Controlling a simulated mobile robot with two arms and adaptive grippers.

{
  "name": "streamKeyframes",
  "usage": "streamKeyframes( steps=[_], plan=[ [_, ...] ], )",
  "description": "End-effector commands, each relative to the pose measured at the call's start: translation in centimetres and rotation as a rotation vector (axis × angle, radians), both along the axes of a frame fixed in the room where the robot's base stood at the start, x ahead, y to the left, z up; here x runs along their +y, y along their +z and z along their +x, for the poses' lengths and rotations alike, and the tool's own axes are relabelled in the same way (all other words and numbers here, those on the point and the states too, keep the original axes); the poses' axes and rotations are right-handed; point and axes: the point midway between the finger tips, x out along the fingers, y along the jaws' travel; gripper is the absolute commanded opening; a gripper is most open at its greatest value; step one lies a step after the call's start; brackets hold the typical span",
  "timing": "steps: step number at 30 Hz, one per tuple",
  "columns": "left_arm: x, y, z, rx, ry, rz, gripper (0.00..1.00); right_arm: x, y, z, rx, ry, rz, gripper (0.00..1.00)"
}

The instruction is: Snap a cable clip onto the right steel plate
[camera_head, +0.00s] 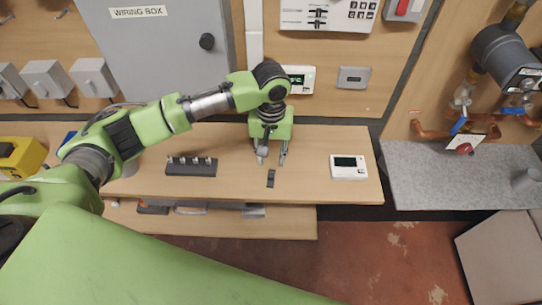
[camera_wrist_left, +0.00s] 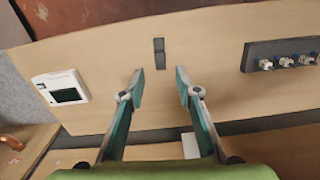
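A small dark piece (camera_head: 270,178), which looks like the cable clip, lies on the wooden shelf near its front edge. It also shows in the left wrist view (camera_wrist_left: 159,52), beyond my fingertips and between their lines. My left gripper (camera_head: 272,158) points down over the shelf, just behind the piece. In the left wrist view its two fingers (camera_wrist_left: 160,84) are apart with nothing between them. A grey metal plate (camera_head: 354,77) is on the wall at the right; I cannot tell whether it is the task's right steel plate. My right gripper is out of view.
A black block with several metal knobs (camera_head: 191,166) sits left on the shelf (camera_head: 320,192). A white display unit (camera_head: 348,167) lies to the right. A grey wiring box (camera_head: 165,55) and a wall thermostat (camera_head: 300,79) are behind. A lower shelf (camera_head: 280,228) holds items.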

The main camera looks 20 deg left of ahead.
Motion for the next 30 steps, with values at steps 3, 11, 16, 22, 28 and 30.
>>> streamKeyframes(
  steps=[3,11,16,22,28,30],
  plan=[
    [0.0,-2.1,0.0,-0.001,-0.001,0.0,0.31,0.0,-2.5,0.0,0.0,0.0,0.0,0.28],
    [0.0,-4.7,-0.1,0.003,-0.001,-0.001,0.31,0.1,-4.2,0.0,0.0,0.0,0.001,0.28],
    [0.0,-6.6,0.0,0.001,-0.001,0.0,0.31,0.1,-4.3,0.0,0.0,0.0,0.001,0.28],
    [0.0,-7.3,0.0,0.0,-0.001,-0.001,0.31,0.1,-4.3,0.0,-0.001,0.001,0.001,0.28],
    [0.0,-7.3,0.0,0.0,-0.001,-0.001,0.23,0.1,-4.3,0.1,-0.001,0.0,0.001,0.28],
    [0.0,-7.3,0.0,0.0,-0.002,-0.001,0.05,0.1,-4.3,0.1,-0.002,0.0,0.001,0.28]
  ],
)
